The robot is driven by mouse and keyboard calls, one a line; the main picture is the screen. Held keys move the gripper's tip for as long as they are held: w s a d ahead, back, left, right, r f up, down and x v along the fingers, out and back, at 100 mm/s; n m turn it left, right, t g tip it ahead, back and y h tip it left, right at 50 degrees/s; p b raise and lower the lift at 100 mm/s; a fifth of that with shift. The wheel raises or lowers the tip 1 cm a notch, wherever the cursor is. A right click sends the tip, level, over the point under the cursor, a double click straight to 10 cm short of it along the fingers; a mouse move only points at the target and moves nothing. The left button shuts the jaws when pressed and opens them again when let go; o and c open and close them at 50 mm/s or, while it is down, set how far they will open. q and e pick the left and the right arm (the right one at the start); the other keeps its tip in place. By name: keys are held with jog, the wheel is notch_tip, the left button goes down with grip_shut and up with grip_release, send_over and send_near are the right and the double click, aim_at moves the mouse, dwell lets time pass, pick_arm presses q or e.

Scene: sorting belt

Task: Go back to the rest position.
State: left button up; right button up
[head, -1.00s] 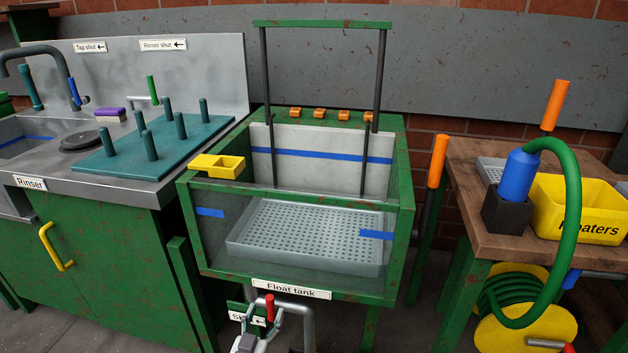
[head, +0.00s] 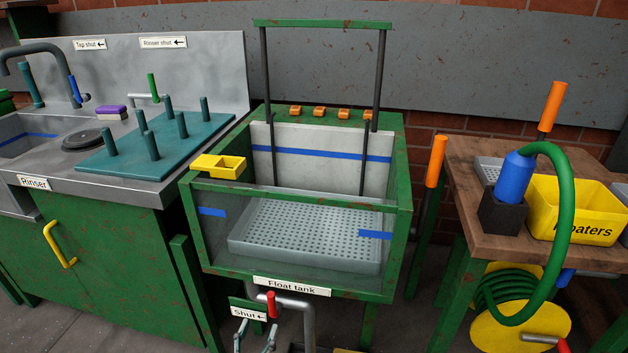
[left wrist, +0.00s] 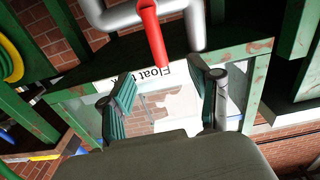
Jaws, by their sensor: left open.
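My left gripper (head: 254,336) is at the bottom edge of the head view, just below the red valve handle (head: 272,304) under the float tank (head: 290,293). Its jaws are open and empty; most of the hand is cut off by the frame. In the left wrist view the open, green-padded fingers (left wrist: 165,100) stand apart, with the red handle (left wrist: 150,35) beyond them and not between them. The handle sits on a grey pipe, next to a sign reading "Shut" (head: 246,313). My right gripper is not in view.
The tank holds a perforated tray (head: 310,235) behind its clear front. A rinser counter (head: 110,190) with a yellow door handle (head: 58,245) stands left. A wooden bench (head: 480,225) stands right, with a yellow "Floaters" bin (head: 570,210) and a green hose (head: 570,200).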

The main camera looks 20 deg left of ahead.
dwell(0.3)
pick_arm(q)
jog(key=s+d+f+m+g+h, duration=0.3)
jog(key=s+d+f+g+h, duration=0.15)
jog(key=d+f+g, duration=0.5)
jog(key=s+d+f+m+g, duration=0.25)
jog(key=s+f+g, duration=0.3)
jog(key=s, duration=0.75)
jog(key=s+a+f+p, duration=0.1)
jog(key=s+f+p, duration=0.2)
jog(key=s+p, duration=0.6)
jog(key=s+a+f+g+p, duration=0.1)
jog(key=s+f+p, duration=0.2)
jog(key=s+p, duration=0.5)
jog(key=shift+s+a+p, duration=0.35)
jog(key=shift+s+p, duration=0.05)
jog(key=shift+s, duration=0.3)
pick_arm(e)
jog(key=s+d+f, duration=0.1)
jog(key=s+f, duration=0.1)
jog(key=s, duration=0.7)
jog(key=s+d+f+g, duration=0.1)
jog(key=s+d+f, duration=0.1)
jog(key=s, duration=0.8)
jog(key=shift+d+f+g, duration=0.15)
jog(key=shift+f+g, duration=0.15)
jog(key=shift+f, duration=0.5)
